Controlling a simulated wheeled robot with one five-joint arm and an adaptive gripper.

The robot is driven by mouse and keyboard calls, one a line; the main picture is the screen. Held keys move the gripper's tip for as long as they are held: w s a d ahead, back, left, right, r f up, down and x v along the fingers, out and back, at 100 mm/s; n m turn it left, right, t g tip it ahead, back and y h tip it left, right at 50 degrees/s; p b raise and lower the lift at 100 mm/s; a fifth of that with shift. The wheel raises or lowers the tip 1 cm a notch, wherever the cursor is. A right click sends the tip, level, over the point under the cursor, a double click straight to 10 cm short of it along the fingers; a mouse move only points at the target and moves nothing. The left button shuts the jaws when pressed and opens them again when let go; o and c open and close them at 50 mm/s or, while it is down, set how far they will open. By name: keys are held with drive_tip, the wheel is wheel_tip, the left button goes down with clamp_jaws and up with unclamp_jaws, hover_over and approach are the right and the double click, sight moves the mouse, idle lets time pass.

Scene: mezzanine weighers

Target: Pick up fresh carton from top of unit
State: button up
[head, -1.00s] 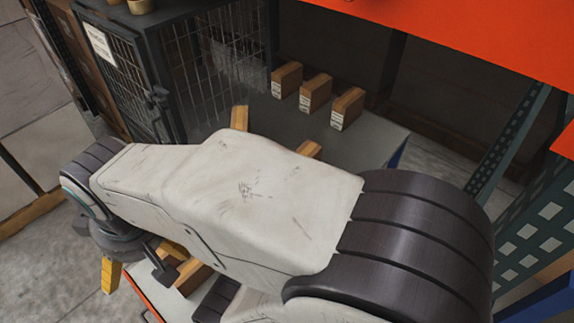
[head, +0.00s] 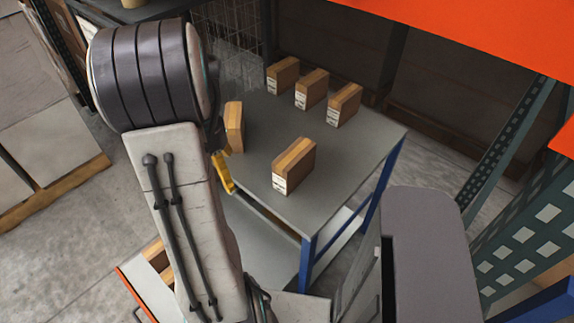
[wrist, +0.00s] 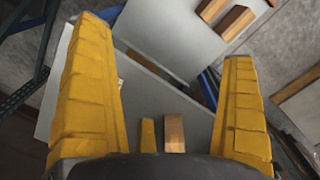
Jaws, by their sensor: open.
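The unit (head: 345,165) has a grey top and blue legs. Several brown cartons with white labels stand on it: a front one (head: 294,165), three in a back row, the middle one (head: 312,88) among them, and one at the left edge (head: 234,127). I cannot tell which is the fresh one. My gripper (head: 222,172) is mostly hidden behind my arm; a yellow finger shows at the unit's left edge. In the wrist view my gripper (wrist: 172,110) is open, with a carton (wrist: 174,134) low between its fingers, not gripped. A small yellow piece beside it is unclear.
A lower shelf (head: 262,242) lies under the top. More cartons (head: 158,258) sit low at left, partly behind my arm. A wire cage (head: 235,28) stands behind at left. A perforated green rack post (head: 520,125) and orange beam (head: 480,35) border the right.

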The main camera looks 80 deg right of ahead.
drive_tip(key=s+d+f+m, duration=0.3)
drive_tip(key=s+d, duration=0.3)
drive_tip(key=d, duration=0.1)
drive_tip(key=s+d+f+m, duration=0.3)
drive_tip(key=s+d+f, duration=0.1)
drive_tip(key=s+d, duration=0.25)
drive_tip(key=m, duration=0.3)
hover_over(298, 154)
drive_tip(key=shift+w+a+b, duration=0.1)
drive_tip(key=shift+a+b, duration=0.2)
drive_tip(key=shift+d+r, duration=0.15)
drive_tip(key=shift+d, duration=0.15)
drive_tip(key=shift+f+m, duration=0.4)
drive_tip(key=shift+f, duration=0.25)
drive_tip(key=shift+a+f+p, duration=0.2)
drive_tip(key=shift+f+p, duration=0.7)
drive_tip(key=shift+f, duration=1.95)
drive_tip(key=shift+d+r, duration=0.1)
drive_tip(key=c, duration=1.1)
